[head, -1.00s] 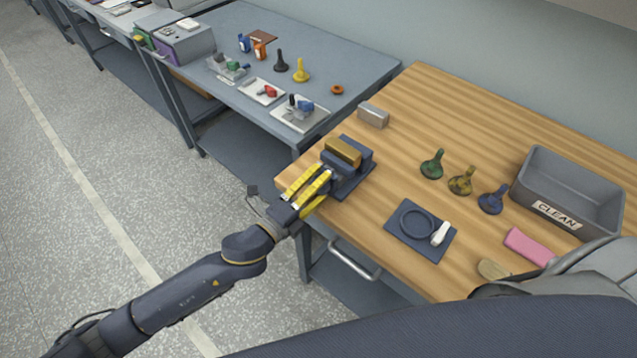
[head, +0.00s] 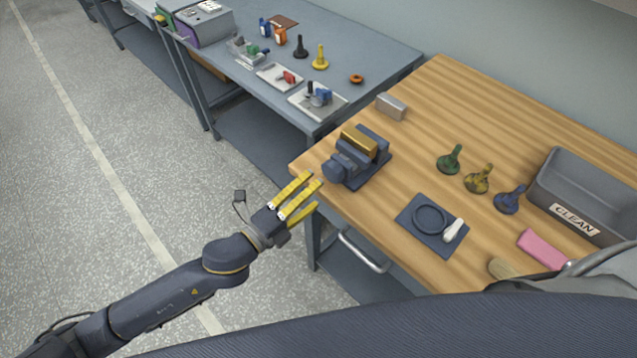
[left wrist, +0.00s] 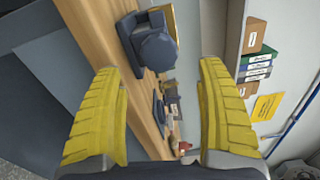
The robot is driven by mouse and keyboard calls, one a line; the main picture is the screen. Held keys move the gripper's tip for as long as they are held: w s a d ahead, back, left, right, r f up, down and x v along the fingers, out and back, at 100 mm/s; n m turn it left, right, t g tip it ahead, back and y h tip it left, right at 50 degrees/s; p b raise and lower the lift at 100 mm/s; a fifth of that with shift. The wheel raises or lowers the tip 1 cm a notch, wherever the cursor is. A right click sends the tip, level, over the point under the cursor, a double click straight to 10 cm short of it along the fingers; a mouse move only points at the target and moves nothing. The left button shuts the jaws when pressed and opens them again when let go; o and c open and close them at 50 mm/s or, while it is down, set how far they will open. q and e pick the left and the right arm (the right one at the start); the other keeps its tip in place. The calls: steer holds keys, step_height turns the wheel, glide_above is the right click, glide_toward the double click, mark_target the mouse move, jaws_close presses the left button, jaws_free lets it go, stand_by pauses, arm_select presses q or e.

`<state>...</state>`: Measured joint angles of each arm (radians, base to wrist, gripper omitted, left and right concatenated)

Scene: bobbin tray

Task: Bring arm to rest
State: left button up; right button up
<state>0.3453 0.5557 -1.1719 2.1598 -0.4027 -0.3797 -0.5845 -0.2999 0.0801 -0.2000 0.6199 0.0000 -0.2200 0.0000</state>
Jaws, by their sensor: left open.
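My left gripper (head: 306,193) has yellow fingers and is open and empty. It hovers off the front left edge of the wooden table, short of a dark blue vise-like device (head: 352,168) with a brass-coloured block (head: 359,142) on it. In the left wrist view the two yellow fingers (left wrist: 160,110) are spread wide, with the dark device (left wrist: 148,45) beyond them and apart from them. My right gripper is not in view.
The wooden table (head: 450,100) holds a grey block (head: 391,106), several coloured pawn-shaped pieces, a dark mat (head: 415,245) with a ring, a pink block (head: 541,249) and a grey bin (head: 560,185) marked CLEAN. A drawer handle (head: 362,252) juts from the front. Floor on the left is open.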

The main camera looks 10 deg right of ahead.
arm_select(q)
steer(key=shift+s+a, duration=0.2)
steer(key=shift+a, duration=0.1)
stand_by(0.4)
